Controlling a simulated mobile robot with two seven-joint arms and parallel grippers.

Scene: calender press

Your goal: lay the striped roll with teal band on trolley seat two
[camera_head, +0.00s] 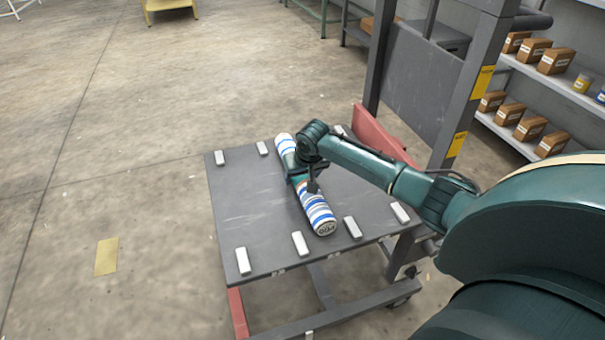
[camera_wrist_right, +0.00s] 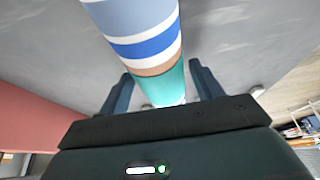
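The roll (camera_head: 316,206), white with blue stripes, lies lengthwise on or just over the middle of the grey trolley top (camera_head: 262,217). Its near end is between the two middle front blocks; I cannot tell whether it rests on the top. My right gripper (camera_head: 301,177) is over its middle. In the right wrist view, the roll (camera_wrist_right: 145,30) passes between the fingers of the right gripper (camera_wrist_right: 160,75), with its teal band (camera_wrist_right: 163,85) between them. Only narrow gaps show; contact is unclear. My left gripper is not in view.
White blocks line the trolley's front edge, such as one block (camera_head: 300,243), and its back edge. A grey post frame (camera_head: 474,85) with yellow labels stands at the right. Shelves with boxes (camera_head: 556,61) are behind it.

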